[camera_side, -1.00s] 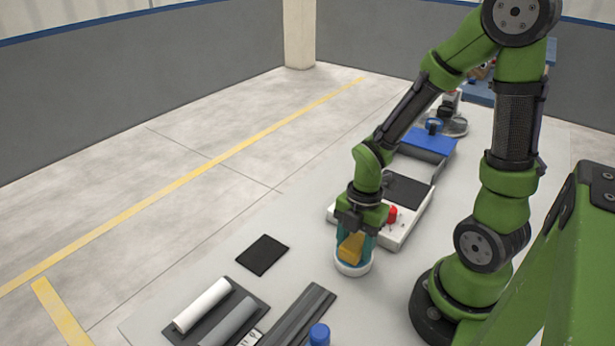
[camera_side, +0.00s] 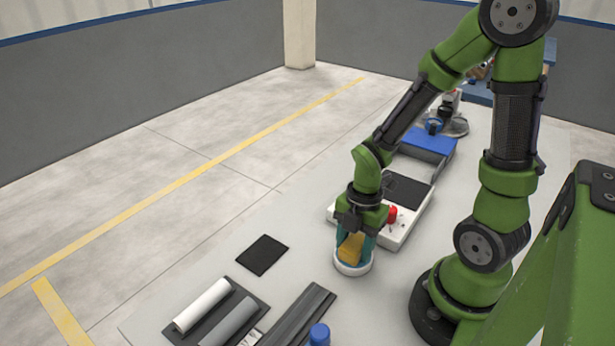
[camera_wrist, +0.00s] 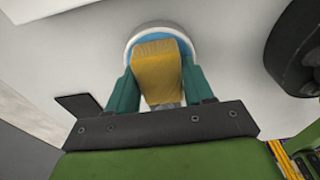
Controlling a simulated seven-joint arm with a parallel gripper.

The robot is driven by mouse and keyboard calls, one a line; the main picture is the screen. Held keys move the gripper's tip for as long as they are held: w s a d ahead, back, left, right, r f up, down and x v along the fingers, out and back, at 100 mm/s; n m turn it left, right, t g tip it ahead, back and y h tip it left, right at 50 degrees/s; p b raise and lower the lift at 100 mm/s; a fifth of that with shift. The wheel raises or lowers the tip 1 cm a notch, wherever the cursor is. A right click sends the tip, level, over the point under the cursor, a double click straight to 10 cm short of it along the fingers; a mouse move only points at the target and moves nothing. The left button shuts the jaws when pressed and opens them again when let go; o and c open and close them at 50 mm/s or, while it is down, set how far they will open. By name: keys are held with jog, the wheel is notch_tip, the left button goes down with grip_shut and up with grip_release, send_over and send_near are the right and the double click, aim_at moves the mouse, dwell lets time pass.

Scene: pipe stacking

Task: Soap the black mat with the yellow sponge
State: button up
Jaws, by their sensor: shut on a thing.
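The yellow sponge (camera_side: 351,246) is held between the teal fingers of my gripper (camera_side: 354,254). In the wrist view the sponge (camera_wrist: 158,68) fills the space between the two fingers (camera_wrist: 160,88). Its lower end is over or in a round white dish (camera_side: 353,269) with a blue inside, whose rim also shows in the wrist view (camera_wrist: 133,38). I cannot tell whether the sponge touches the bottom of the dish. The black mat (camera_side: 262,255) lies flat on the table, to the left of the dish and apart from it.
A white unit with a black top (camera_side: 404,190) and a red knob (camera_side: 392,214) stands just behind my gripper. A white roll (camera_side: 202,305), a grey roll (camera_side: 230,322), dark rails (camera_side: 298,315) and a blue-capped item (camera_side: 319,334) lie at the front. The table between dish and mat is clear.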

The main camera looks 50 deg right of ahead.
aim_at(355, 242)
dwell(0.4)
jog(key=shift+r, duration=3.5)
